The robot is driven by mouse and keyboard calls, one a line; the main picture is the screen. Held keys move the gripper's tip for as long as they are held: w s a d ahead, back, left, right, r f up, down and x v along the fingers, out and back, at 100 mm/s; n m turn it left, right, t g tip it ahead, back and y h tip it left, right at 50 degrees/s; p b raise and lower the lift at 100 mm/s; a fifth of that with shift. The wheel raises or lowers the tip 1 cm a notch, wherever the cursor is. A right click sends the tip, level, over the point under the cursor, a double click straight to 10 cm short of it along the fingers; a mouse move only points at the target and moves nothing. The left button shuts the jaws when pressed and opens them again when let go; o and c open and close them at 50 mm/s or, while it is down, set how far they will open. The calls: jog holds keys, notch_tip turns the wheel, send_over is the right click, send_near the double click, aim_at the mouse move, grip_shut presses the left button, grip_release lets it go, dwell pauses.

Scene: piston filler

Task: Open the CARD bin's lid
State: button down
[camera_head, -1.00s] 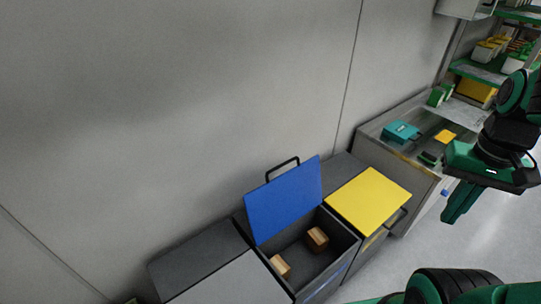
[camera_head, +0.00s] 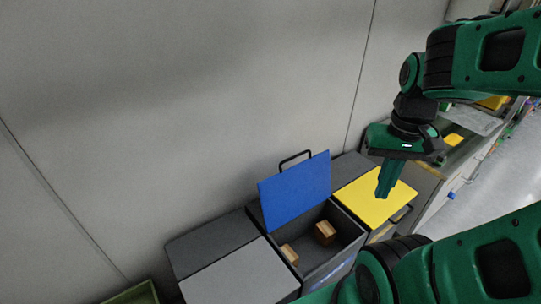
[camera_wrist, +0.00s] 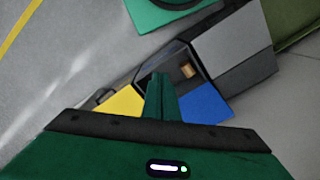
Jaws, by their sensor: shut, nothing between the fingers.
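A row of bins stands along the wall. The middle bin (camera_head: 343,262) has its blue lid (camera_head: 296,192) raised, with a black handle on its top edge. Two brown boxes (camera_head: 325,232) lie inside. Its front label is too small to read, so I cannot confirm it says CARD. The blue lid (camera_wrist: 206,104) also shows in the wrist view. My gripper (camera_head: 382,195) is shut and empty, pointing down in front of the yellow lid in the head view, right of the raised blue lid and apart from it. Its fingers (camera_wrist: 160,78) hide part of the bins in the wrist view.
A shut yellow lid (camera_head: 362,212) is on the right bin and a shut grey lid (camera_head: 240,275) on the left one. A workbench (camera_head: 462,150) stands beyond at right. A green container (camera_head: 135,294) is at lower left. Open floor (camera_head: 505,172) lies at right.

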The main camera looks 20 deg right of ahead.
jog(key=shift+a, duration=0.15)
jog(key=w+f+n+t, duration=0.2)
jog(key=w+n, duration=0.4)
jog(key=w, duration=2.1)
jog(key=w+a+f+n+t, duration=0.1)
jog(key=w+a+f, duration=0.15)
jog(key=w, duration=0.35)
jog(key=w+a+f+n, duration=0.2)
jog(key=w+f, duration=0.1)
jog(key=w, duration=0.3)
notch_tip(320, 180, down, 9)
jog(key=s, duration=0.1)
jog(key=shift+s, duration=0.2)
